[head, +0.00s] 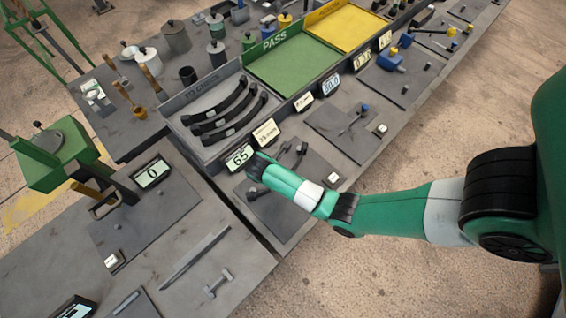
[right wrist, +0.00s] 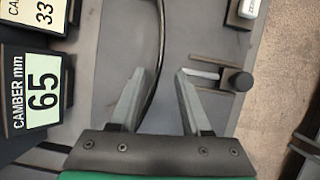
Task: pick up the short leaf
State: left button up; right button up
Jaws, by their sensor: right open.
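Several black curved leaves (head: 236,118) with pale labels lie side by side in the grey TO CHECK tray (head: 178,116) in the head view. I cannot tell which is the short leaf. My right gripper (head: 253,168) is beyond the tray's near edge, over the camber station plate beside the 65 display. In the right wrist view the right gripper (right wrist: 158,85) is open, its fingers apart. A thin dark curved strip (right wrist: 160,45) runs between the fingers; I cannot tell whether it is a leaf edge or a cable. My left gripper is not in view.
The CAMBER display (right wrist: 38,90) reading 65 stands close left of the right gripper. A dark knob on a post (right wrist: 238,80) is close to its right. Green PASS (head: 290,65) and yellow (head: 345,28) trays are empty.

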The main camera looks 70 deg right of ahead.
jog(key=b+x, duration=0.1)
jog(key=x, duration=0.3)
jog(key=shift+d+f, duration=0.15)
jog(key=shift+f, duration=0.1)
grip_shut()
jog(key=shift+w+r, duration=0.1)
